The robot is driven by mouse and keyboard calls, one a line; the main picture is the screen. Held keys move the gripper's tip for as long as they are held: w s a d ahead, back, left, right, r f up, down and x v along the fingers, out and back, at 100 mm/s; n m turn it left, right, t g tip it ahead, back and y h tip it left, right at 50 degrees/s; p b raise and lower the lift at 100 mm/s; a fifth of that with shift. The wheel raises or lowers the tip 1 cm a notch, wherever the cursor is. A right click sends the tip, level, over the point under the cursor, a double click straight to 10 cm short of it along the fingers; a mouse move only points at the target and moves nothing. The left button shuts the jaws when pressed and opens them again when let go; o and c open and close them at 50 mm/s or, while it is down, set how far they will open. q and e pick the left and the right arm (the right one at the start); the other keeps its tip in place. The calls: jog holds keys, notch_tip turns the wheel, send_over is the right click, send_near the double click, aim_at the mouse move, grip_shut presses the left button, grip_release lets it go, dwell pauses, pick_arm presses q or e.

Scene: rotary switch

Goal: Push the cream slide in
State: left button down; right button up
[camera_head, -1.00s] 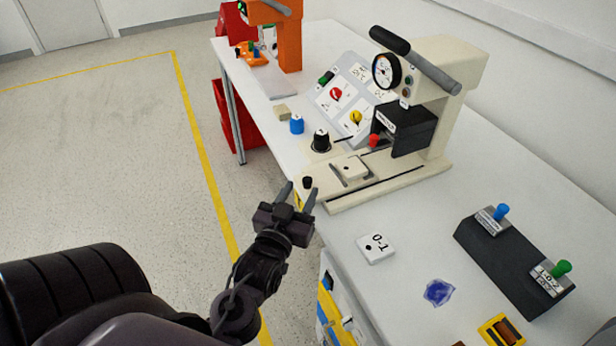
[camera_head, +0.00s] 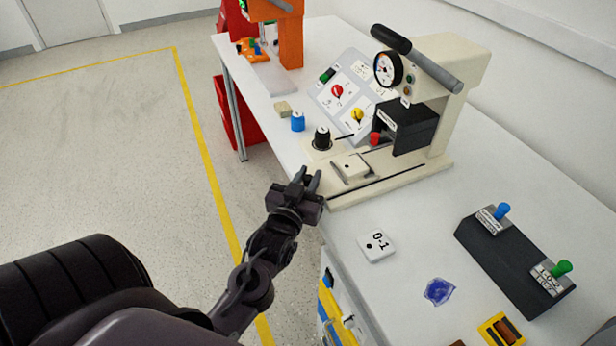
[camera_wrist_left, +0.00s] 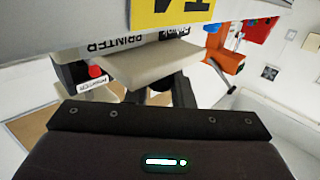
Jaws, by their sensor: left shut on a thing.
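A cream machine (camera_head: 440,165) stands on the bench, with a dial and a black block over its base. The cream slide (camera_head: 352,168), a flat plate with a raised square, lies on the base in front of the black block. My left gripper (camera_head: 307,180) is at the base's near left end and is shut on the slide's black knob, which its fingers mostly hide. In the left wrist view the dark fingers (camera_wrist_left: 160,92) reach under a cream part whose identity I cannot tell for certain.
A black rotary knob (camera_head: 322,139) and a blue knob (camera_head: 298,122) stand beyond the base. A white 0-1 block (camera_head: 376,246) lies nearer. A dark switch box (camera_head: 512,258) is at right. An orange machine (camera_head: 288,38) stands at the far end.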

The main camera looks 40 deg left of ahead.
aim_at(325, 179)
pick_arm(q)
jog(key=shift+w+d+r+p, duration=0.1)
jog(key=shift+w+d, duration=0.2)
jog(key=shift+w, duration=0.25)
jog(key=shift+w+d+f+p, duration=0.15)
jog(key=shift+w+d, duration=0.2)
jog(key=shift+w, duration=0.2)
jog(key=shift+w+d+r+p, duration=0.15)
jog(key=shift+w+d, duration=0.15)
jog(key=shift+w, duration=0.25)
jog(key=shift+w+d, duration=0.15)
jog(key=shift+w, duration=0.15)
pick_arm(e)
jog(key=shift+s+d, duration=0.15)
jog(key=shift+s, duration=0.95)
pick_arm(q)
jog(key=shift+s, duration=0.1)
pick_arm(e)
jog(key=shift+w, duration=0.1)
pick_arm(q)
jog(key=c, duration=1.3)
grip_release()
pick_arm(e)
jog(key=shift+w, duration=0.2)
pick_arm(q)
jog(key=shift+s, duration=0.1)
